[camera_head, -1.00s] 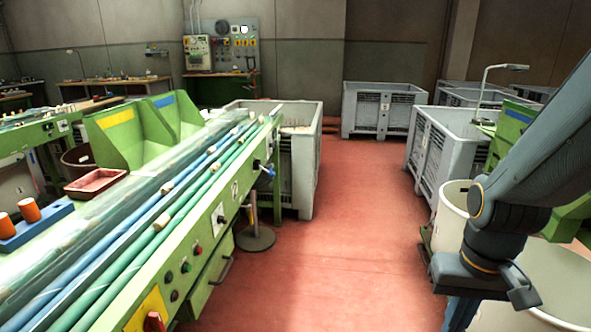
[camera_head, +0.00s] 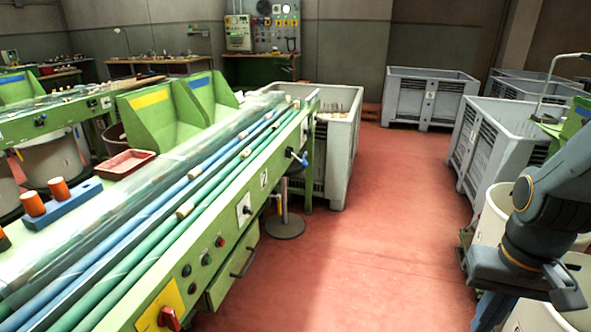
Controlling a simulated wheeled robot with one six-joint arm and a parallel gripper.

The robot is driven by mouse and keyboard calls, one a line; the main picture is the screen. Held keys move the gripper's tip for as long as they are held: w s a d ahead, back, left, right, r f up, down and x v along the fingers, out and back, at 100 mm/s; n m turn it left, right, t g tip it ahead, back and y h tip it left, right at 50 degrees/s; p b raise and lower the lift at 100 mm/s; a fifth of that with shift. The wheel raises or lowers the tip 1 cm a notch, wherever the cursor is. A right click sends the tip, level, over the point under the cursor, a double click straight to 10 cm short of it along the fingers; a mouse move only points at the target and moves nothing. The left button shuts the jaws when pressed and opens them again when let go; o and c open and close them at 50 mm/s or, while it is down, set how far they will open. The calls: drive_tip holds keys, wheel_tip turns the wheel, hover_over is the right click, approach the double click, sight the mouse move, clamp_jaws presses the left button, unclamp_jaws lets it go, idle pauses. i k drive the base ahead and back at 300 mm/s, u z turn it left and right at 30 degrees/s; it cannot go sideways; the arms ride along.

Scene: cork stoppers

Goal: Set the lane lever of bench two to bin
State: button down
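Bench two is a long green bench (camera_head: 225,190) in the left half, with a small plate marked 2 (camera_head: 264,180) on its front side. A black knob on a white plate (camera_head: 245,210) and a red handle on a yellow plate (camera_head: 169,317) are nearer. My gripper (camera_head: 568,290) is at the lower right, well apart from the bench. Its fingers cannot be made out clearly.
A post on a round base (camera_head: 284,226) stands on the floor beside the bench, below the lever. A grey crate (camera_head: 338,150) stands at the bench's far end. More grey crates (camera_head: 428,98) stand behind and right. The red floor (camera_head: 380,240) between is clear.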

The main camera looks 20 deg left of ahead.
sight(304, 164)
drive_tip(key=u, duration=1.7)
drive_tip(key=i, duration=0.95)
drive_tip(key=z, duration=1.55)
